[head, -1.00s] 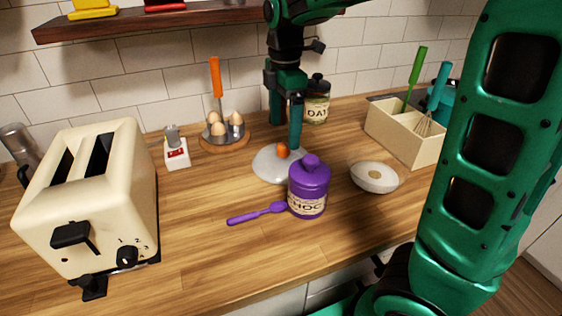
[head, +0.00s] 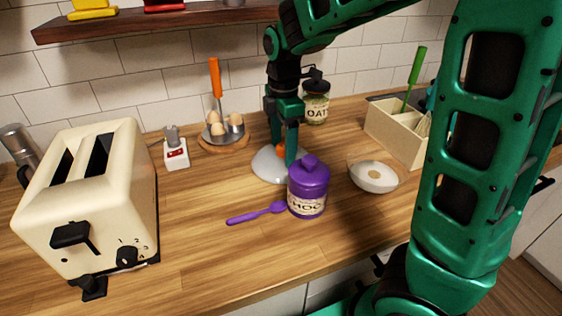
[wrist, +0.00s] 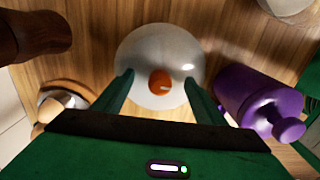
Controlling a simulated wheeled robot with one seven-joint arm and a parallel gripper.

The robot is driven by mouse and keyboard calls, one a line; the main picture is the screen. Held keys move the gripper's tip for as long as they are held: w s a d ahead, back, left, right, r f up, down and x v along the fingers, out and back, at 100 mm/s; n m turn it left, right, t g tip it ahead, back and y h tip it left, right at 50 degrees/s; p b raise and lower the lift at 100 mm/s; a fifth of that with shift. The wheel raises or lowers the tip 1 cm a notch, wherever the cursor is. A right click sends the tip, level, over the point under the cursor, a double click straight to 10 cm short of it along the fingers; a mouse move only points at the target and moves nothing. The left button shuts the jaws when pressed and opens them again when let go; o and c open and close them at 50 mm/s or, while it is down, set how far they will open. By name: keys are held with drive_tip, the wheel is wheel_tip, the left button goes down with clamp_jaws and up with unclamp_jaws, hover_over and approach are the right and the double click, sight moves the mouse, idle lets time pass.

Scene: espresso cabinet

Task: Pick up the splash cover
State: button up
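The splash cover (head: 268,166) is a pale, translucent dome with an orange knob on top, resting on the wooden counter. In the wrist view the cover (wrist: 135,55) lies below the fingers, with its orange knob (wrist: 160,82) between them. My gripper (wrist: 158,78) is open, one finger to each side of the knob with gaps between. In the head view my gripper (head: 284,158) points down over the cover and partly hides the knob. Whether the fingertips touch the dome cannot be told.
A purple lidded jar (head: 308,190) stands close to the cover's right front, near the right finger in the wrist view. A purple spoon (head: 256,213), white bowl (head: 374,177), egg holder (head: 224,140), oats jar (head: 316,105), utensil box (head: 395,132) and cream toaster (head: 90,200) surround it.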

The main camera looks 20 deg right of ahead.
drive_tip(key=shift+f, duration=0.1)
clamp_jaws()
drive_tip(key=shift+s, duration=0.15)
drive_tip(key=shift+f, duration=0.1)
